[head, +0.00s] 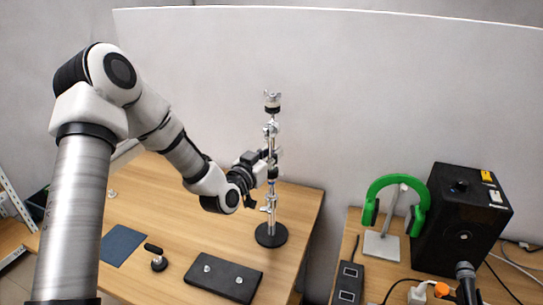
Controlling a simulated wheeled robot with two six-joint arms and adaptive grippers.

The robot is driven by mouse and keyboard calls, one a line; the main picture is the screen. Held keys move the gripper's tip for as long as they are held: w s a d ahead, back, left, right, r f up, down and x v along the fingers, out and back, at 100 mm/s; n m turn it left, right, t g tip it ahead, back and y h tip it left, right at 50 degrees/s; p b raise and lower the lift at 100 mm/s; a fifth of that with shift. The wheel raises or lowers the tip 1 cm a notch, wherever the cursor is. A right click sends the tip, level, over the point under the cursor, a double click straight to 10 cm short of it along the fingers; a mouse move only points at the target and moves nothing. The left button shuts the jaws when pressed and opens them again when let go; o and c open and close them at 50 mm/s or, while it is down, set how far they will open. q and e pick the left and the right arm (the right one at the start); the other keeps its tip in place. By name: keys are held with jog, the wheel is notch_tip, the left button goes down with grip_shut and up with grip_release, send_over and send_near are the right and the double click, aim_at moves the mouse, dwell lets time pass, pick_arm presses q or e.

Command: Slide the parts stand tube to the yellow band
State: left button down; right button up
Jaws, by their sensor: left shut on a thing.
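The parts stand (271,234) has a round black base on the wooden table and an upright chrome tube (272,133) with several clamps and wing screws. A black collar and a winged top sit at its upper end. My left gripper (266,166) reaches in from the left and is shut on the stand tube around mid-height. Its fingers are small here and partly merge with the dark clamp parts. I cannot make out a yellow band on the tube.
On the table are a black box (223,278) with two knobs, a small black-handled tool (157,258) and a blue mat (123,245). A second table at right holds green headphones (397,192) on a stand, a black speaker (460,222) and a power strip (348,283). A grey partition stands behind.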

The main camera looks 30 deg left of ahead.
pick_arm(q)
jog(key=c, duration=1)
grip_release()
jog(key=shift+r, duration=0.1)
jog(key=shift+c, duration=0.2)
jog(key=shift+s, duration=0.15)
jog(key=shift+s, duration=0.35)
jog(key=s, duration=1.1)
jog(key=shift+d, duration=0.25)
